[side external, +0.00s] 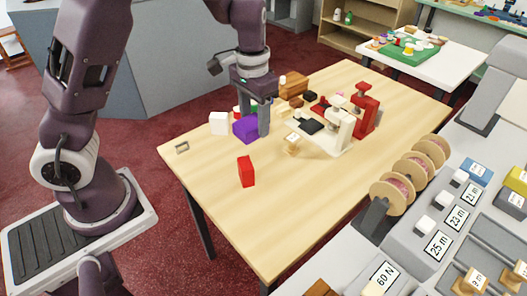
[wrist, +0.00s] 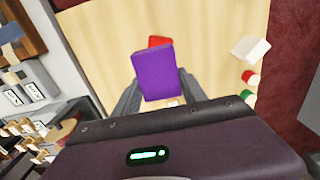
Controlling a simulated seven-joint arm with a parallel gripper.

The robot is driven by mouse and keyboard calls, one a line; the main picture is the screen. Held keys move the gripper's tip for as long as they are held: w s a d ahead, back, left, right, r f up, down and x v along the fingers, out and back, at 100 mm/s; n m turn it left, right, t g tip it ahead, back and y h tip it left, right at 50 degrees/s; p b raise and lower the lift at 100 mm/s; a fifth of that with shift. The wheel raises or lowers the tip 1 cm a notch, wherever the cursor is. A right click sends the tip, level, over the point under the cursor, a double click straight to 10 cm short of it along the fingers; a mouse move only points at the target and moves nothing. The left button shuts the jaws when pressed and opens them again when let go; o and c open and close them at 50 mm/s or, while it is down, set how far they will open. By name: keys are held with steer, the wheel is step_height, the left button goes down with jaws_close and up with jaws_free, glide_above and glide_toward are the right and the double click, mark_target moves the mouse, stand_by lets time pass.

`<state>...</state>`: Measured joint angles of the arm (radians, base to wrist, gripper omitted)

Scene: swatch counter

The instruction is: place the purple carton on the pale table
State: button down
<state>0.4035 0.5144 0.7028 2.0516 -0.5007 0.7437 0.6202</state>
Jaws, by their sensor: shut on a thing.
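The purple carton (side external: 246,128) is a plain box between the fingers of my gripper (side external: 254,118), over the far left part of the light wood table (side external: 215,170). In the wrist view the purple carton (wrist: 155,74) sits between the two grey fingers of my gripper (wrist: 158,88), which are shut on it. I cannot tell whether its underside touches the wood. A second, white-topped table (side external: 455,60) stands at the back right with a green mat and small items on it.
A red box (side external: 246,171) stands nearer the front, and a white box (side external: 219,122) is left of the carton. Cream (side external: 337,130) and red (side external: 364,115) machines stand to the right. A small tag block (side external: 292,143) lies between. The wood table's front is clear.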

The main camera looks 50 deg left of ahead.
steer(key=shift+s+f, duration=0.85)
steer(key=shift+f, duration=0.1)
steer(key=shift+a, duration=0.1)
